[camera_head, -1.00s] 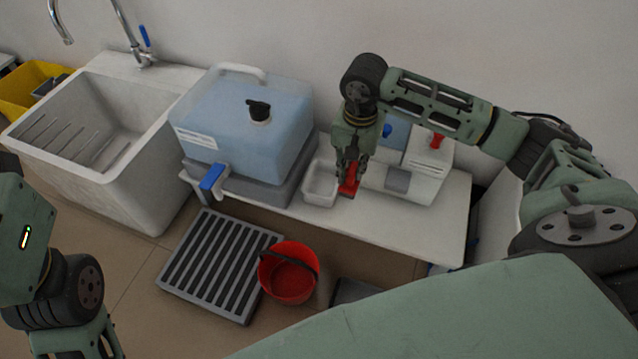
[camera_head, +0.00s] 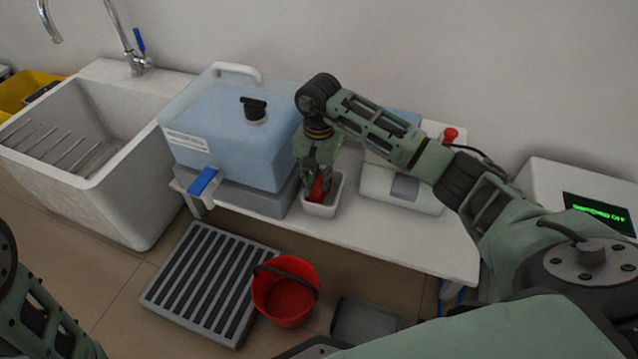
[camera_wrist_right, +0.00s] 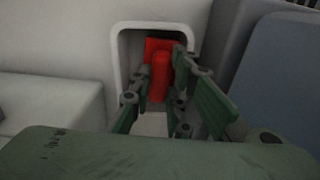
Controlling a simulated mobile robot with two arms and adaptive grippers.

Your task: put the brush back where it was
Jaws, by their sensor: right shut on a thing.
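My right gripper (camera_head: 317,186) is shut on a red brush (camera_head: 320,190). It holds the brush at a small white tray (camera_head: 335,205) on the white table. In the right wrist view the brush (camera_wrist_right: 160,75) stands between the fingers, and the white rim of the tray (camera_wrist_right: 122,45) surrounds it. The lower end of the brush is inside the tray's outline; I cannot tell whether it touches the bottom. My left arm shows at the lower left, but its gripper is out of view.
A blue water container (camera_head: 230,130) with a blue tap (camera_head: 204,181) stands just left of the tray. A white device (camera_head: 400,188) is on the right. A red bucket (camera_head: 286,300) and a slatted grey grate (camera_head: 205,285) are on the floor. A sink (camera_head: 120,150) stands at the left.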

